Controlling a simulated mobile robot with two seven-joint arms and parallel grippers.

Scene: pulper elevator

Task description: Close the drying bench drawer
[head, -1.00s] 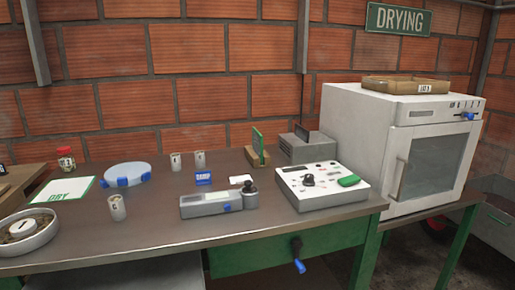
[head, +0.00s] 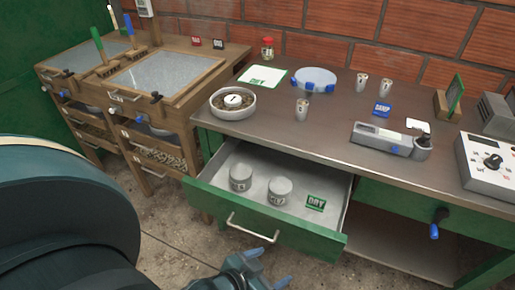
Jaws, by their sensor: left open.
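The drying bench drawer (head: 206,198) is green-fronted and pulled out from the bench (head: 330,143) in the head view. Its front carries a metal bar handle (head: 252,228). My left arm fills the lower left. My right gripper is not in view.
A bowl (head: 232,104), a blue-clipped disc (head: 313,80), small cups and a grey meter (head: 390,140) stand on the bench top. Wooden drying racks (head: 150,95) stand at left. Concrete floor shows before the drawer.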

